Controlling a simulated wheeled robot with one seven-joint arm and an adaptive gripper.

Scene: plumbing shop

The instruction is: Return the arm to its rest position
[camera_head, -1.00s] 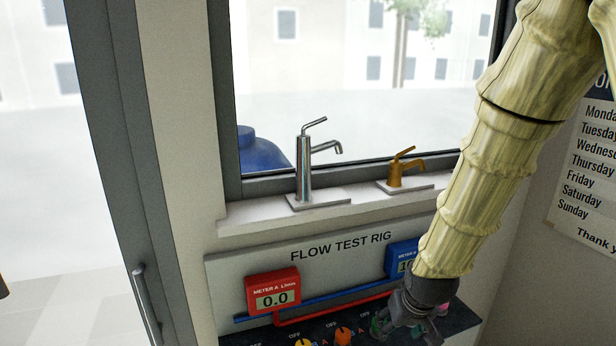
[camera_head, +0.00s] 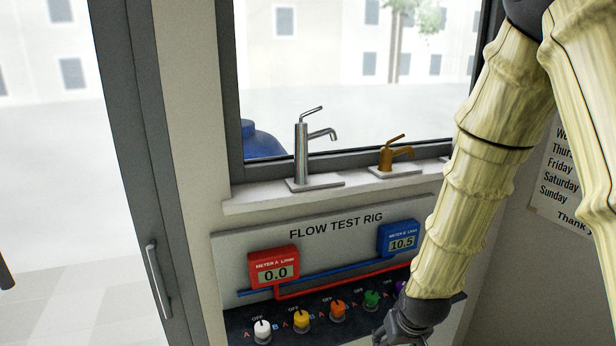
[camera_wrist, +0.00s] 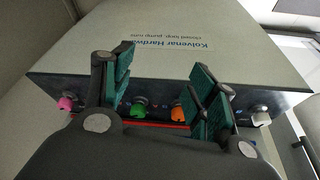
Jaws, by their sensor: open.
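My arm, cream and ribbed like bamboo, comes down from the upper right in the head view. It ends in my dark gripper (camera_head: 388,337), low in the picture by the right part of the knob row; its fingertips are partly cut off or hidden there. In the wrist view my gripper (camera_wrist: 165,95) has its two green-padded fingers spread apart with nothing between them. Beyond them lies the rig's top, lettered "Kolvenar Hardw...", with a row of knobs along its edge. I cannot tell the exact gap to the knobs.
The flow test rig (camera_head: 330,240) carries red meter A (camera_head: 274,266) at 0.0 and blue meter B (camera_head: 399,239) at 10.5. Knobs include white (camera_head: 262,329), yellow (camera_head: 301,319), orange (camera_head: 337,309) and green (camera_head: 371,299). Chrome (camera_head: 302,153) and brass (camera_head: 391,155) taps stand on the sill.

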